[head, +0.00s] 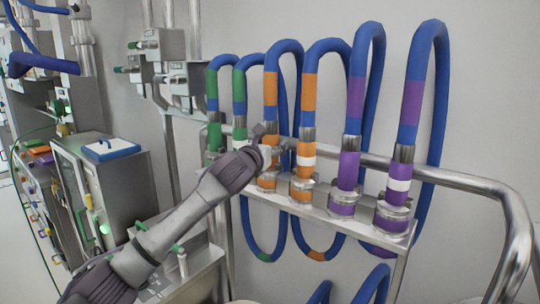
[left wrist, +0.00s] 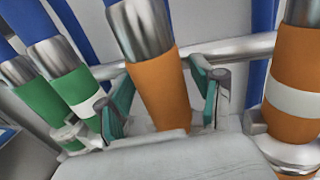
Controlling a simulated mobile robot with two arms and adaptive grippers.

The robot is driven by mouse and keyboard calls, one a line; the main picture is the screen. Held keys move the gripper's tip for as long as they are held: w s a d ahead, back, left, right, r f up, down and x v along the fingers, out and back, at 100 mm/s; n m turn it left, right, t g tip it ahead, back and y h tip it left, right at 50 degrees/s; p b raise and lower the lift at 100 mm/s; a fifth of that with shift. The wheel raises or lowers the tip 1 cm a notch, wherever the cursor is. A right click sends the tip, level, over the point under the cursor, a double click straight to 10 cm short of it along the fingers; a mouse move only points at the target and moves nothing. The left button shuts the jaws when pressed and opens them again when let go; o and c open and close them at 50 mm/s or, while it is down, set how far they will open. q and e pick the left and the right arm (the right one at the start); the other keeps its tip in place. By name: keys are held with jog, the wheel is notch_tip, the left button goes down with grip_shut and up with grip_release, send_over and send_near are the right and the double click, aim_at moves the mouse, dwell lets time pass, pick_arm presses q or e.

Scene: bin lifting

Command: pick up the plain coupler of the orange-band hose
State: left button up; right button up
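The plain orange coupler (left wrist: 160,88) has a metal collar above it and stands upright, between my left gripper's fingers in the left wrist view. My left gripper (left wrist: 162,105) has teal pads either side of it, with narrow gaps showing, so it looks open. In the head view my left gripper (head: 265,148) covers most of this coupler, below the left orange-band hose (head: 270,88). The white-striped orange coupler (left wrist: 295,85) is just to the right; it also shows in the head view (head: 306,158). My right gripper is not in view.
Green couplers (left wrist: 72,88) stand close on the left, one white-striped. Purple couplers (head: 348,170) stand farther right on the metal rack (head: 322,212). A metal rail (head: 440,174) runs behind the couplers. Blue hoses loop above and below.

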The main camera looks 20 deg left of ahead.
aim_at(270, 119)
pick_arm(q)
grip_shut()
jog(key=shift+r, duration=0.15)
jog(key=shift+w+r, duration=0.1)
jog(key=shift+r, duration=0.25)
notch_tip(270, 119, up, 9)
jog(key=shift+r+b, duration=0.1)
jog(key=shift+b, duration=1)
